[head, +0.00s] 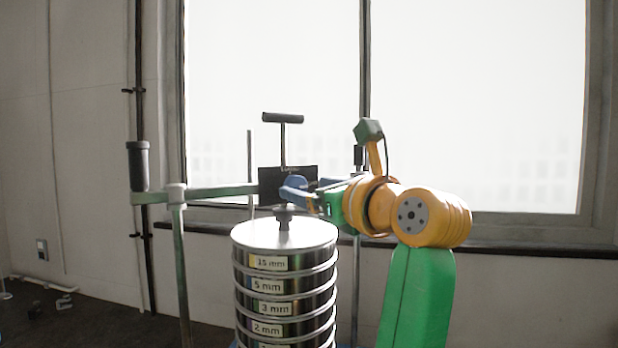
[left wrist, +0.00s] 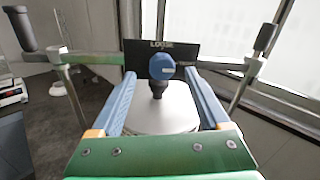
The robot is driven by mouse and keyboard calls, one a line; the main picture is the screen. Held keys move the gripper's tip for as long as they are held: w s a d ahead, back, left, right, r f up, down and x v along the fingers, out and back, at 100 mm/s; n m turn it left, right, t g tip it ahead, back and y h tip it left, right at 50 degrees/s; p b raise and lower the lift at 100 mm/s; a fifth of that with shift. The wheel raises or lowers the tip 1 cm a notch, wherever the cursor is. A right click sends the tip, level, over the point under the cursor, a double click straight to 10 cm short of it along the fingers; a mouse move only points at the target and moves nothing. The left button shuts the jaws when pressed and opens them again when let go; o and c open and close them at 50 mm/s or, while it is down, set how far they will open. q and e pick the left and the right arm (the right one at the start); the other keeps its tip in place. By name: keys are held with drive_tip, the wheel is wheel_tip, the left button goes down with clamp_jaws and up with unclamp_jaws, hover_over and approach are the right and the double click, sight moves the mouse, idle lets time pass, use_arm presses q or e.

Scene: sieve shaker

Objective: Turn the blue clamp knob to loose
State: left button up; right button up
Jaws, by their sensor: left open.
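The blue clamp knob (left wrist: 162,66) shows in the left wrist view, round with a pale mark on its right side. It sits above a dark stem on the lid (left wrist: 165,115) of the sieve stack. Behind it stands a black plate (left wrist: 188,50) lettered LOOSE. My left gripper (left wrist: 160,76) is open, with a blue finger on each side of the knob's line and a visible gap to both. In the head view my left gripper (head: 310,187) is above the stack (head: 285,238), in front of the black plate (head: 270,180); I cannot clearly separate the knob from the fingers there.
A green crossbar (head: 222,190) on upright posts (head: 181,270) spans behind the stack. A black T-handle (head: 283,118) rises above the plate, and a dark cylindrical grip (head: 138,165) stands at left. A large window is behind.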

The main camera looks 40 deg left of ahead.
sight(299, 187)
use_arm(q)
drive_tip(key=p+x, duration=0.1)
drive_tip(key=x, duration=0.3)
drive_tip(key=shift+w+f, duration=0.1)
drive_tip(key=shift+f, duration=0.05)
drive_tip(key=shift+w+a+f, duration=0.1)
drive_tip(key=shift+w+a, duration=0.05)
drive_tip(key=shift+a, duration=0.05)
drive_tip(key=shift+d, duration=0.35)
drive_tip(key=c, duration=0.6)
clamp_jaws()
